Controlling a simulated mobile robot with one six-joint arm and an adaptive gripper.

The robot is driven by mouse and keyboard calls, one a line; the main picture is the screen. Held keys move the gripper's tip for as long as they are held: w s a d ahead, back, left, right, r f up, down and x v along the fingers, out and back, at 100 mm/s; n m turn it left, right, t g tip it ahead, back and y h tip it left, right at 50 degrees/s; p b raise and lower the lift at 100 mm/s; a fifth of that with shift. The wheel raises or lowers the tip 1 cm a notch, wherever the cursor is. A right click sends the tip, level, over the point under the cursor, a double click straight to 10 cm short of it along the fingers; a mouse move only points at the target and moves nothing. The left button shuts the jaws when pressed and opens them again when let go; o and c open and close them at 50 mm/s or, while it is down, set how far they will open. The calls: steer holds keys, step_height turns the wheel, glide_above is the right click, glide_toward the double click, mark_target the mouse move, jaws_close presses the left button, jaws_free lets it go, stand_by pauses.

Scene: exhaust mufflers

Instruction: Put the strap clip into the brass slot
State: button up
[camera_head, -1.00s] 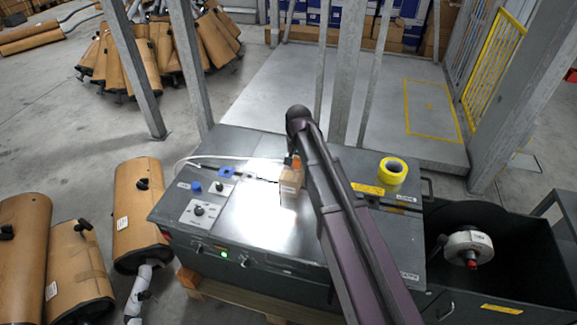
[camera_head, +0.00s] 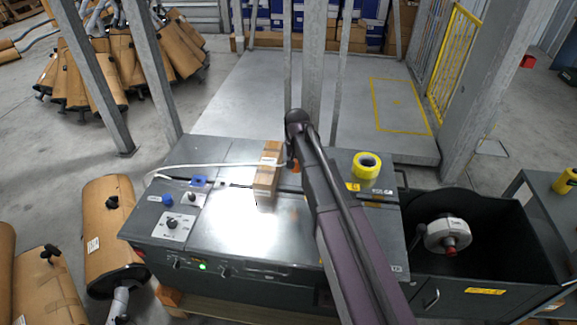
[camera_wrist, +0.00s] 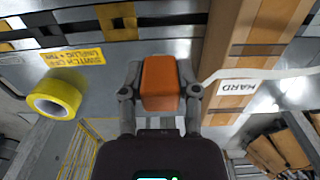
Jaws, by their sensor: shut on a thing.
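My gripper (camera_wrist: 160,90) is shut on an orange-brown block, which I take to be the strap clip (camera_wrist: 160,82). In the head view, a little orange of the clip (camera_head: 296,166) shows beside the arm, just right of the cardboard box; the arm hides most of the gripper. A white strap (camera_head: 205,166) runs over the machine top from the left to the box. A brass-coloured square with a dark middle (camera_wrist: 118,21) shows at the top of the wrist view, apart from the clip. I cannot tell for sure that it is the brass slot.
The cardboard box (camera_head: 267,175) stands on the grey machine top (camera_head: 225,225), close to the gripper. A yellow tape roll (camera_head: 367,165) lies to the right. A black bin with a white reel (camera_head: 448,235) is further right. Grey posts (camera_head: 312,60) rise behind.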

steer(key=shift+s+d+f+b, duration=0.2)
steer(key=shift+d+f+b, duration=0.6)
steer(key=shift+d, duration=0.3)
steer(key=shift+s+d+f+b, duration=0.2)
steer(key=shift+d+f+b, duration=0.55)
steer(key=shift+d+f, duration=0.25)
steer(key=shift+s+d+f+b, duration=0.2)
steer(key=shift+d+f+b, duration=0.55)
steer(key=shift+d, duration=0.4)
steer(key=shift+f, duration=0.2)
steer(key=shift+f+b, duration=2.2)
steer(key=shift+b, duration=0.15)
steer(key=shift+f+b, duration=0.4)
steer(key=shift+b, duration=0.05)
steer(key=o, duration=1.1)
steer(key=shift+r, duration=0.15)
